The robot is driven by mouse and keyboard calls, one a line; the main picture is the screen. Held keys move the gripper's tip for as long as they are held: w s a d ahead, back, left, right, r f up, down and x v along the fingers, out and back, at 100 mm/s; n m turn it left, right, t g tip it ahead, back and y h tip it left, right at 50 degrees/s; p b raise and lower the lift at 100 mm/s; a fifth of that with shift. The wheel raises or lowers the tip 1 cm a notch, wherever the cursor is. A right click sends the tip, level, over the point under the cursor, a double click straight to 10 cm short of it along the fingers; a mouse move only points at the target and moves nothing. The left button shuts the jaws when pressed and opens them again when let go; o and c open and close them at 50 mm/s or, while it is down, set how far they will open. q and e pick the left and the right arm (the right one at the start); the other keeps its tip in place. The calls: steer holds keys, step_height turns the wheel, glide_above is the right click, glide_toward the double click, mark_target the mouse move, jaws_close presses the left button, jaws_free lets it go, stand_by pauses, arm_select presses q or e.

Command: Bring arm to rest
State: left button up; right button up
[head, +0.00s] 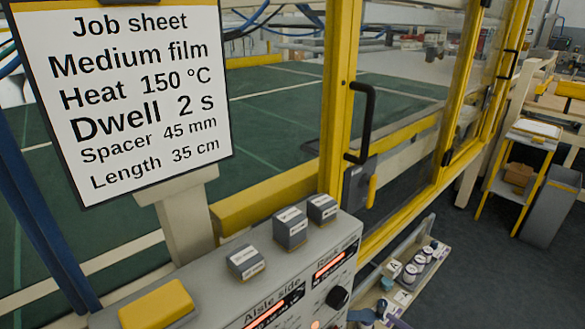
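Neither of my grippers can be made out in the head view, and no arm of mine is clearly seen. The job sheet (135,92) hangs at the upper left and reads Medium film, Heat 150 °C, Dwell 2 s, Spacer 45 mm, Length 35 cm. Below it is a grey control console (222,300) with lit red displays, a black knob (337,297) and the label "Aisle side". Three small grey labelled blocks (290,228) and a yellow block (156,305) sit on its top.
A yellow-framed machine guard (338,100) with a black door handle (366,122) stands behind the console. A low shelf (405,275) with several small white containers lies to its right. A trolley (522,160) with a cardboard box stands far right. Dark floor (480,270) between is clear.

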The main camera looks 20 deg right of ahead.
steer(key=s+f+m+g+h, duration=0.4)
steer(key=s+f+m+h, duration=0.15)
steer(key=f, duration=0.85)
steer(key=s+a+f+m+g, duration=0.1)
steer(key=s+a+f+g, duration=0.2)
steer(key=s, duration=0.5)
steer(key=s+a+f+m+g, duration=0.1)
steer(key=s+a+f+g, duration=0.2)
steer(key=s+f+g, duration=0.2)
steer(key=s+a+f+m+g, duration=0.1)
steer(key=s+a+f+g, duration=0.3)
steer(key=s, duration=0.7)
steer(key=shift+s+f+m+h, duration=0.15)
steer(key=shift+f+m+h, duration=0.2)
steer(key=shift+f, duration=0.6)
steer(key=shift+a, duration=0.1)
